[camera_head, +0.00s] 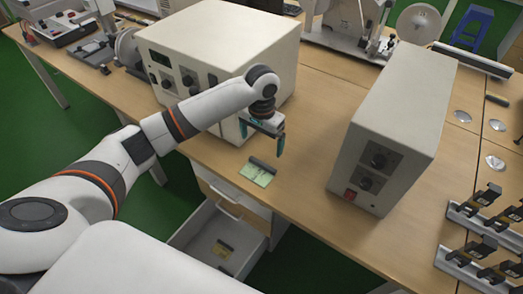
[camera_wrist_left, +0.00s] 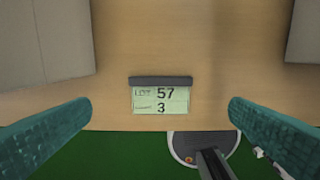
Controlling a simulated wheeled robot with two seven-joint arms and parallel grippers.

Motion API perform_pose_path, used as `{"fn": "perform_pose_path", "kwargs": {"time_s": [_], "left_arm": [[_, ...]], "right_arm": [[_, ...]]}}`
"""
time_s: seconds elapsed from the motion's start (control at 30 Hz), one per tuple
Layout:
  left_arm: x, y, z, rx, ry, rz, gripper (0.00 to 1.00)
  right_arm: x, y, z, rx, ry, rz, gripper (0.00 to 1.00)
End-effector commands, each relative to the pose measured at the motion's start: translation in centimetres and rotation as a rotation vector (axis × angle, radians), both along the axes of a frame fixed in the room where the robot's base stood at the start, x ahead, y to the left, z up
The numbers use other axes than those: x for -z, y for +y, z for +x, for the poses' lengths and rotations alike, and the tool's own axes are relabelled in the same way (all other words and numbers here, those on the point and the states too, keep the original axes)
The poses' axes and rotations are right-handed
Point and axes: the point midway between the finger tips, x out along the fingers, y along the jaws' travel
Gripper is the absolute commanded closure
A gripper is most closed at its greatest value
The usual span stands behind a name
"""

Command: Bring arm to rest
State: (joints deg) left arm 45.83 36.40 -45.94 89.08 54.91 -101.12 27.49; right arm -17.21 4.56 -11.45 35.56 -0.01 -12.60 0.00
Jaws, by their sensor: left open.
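My left gripper (camera_head: 263,137) is in the head view, above the table between two beige instrument boxes. Its two teal fingers stand wide apart with nothing between them; they also show at both sides of the left wrist view (camera_wrist_left: 160,125). Below it, a small green card (camera_head: 257,174) with a dark holder bar lies on the table near the front edge. In the left wrist view the card (camera_wrist_left: 161,101) reads 57 and 3. The gripper is apart from the card. My right gripper is in neither view.
A large beige box (camera_head: 225,45) stands behind and left of the gripper. A tall beige box (camera_head: 395,115) with a red switch stands to its right. An open drawer (camera_head: 213,240) juts out below the table edge. Racks with black parts (camera_head: 480,240) stand at the right.

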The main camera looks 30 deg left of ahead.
Motion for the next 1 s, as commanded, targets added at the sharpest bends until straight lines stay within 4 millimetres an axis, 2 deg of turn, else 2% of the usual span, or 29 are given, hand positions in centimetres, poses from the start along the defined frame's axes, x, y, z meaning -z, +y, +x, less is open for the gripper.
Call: {"fn": "perform_pose_path", "kwargs": {"time_s": [0.1, 0.2, 0.73, 0.87, 1.0], "left_arm": [[-1.3, 0.0, 0.0, 0.001, -0.001, 0.0, 0.0], [-1.8, 0.0, 0.0, 0.0, -0.001, 0.0, 0.0], [-1.8, -0.1, -0.1, 0.003, 0.0, -0.001, 0.0], [-0.1, -1.7, -1.4, 0.049, -0.006, -0.018, 0.0], [3.4, -5.6, -4.9, 0.151, -0.043, -0.072, 0.0]], "right_arm": [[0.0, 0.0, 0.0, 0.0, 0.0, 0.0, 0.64], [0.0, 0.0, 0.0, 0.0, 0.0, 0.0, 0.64], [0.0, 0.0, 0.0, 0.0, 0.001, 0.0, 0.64], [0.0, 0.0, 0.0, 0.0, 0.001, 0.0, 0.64], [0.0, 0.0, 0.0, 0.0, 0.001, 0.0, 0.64]]}}
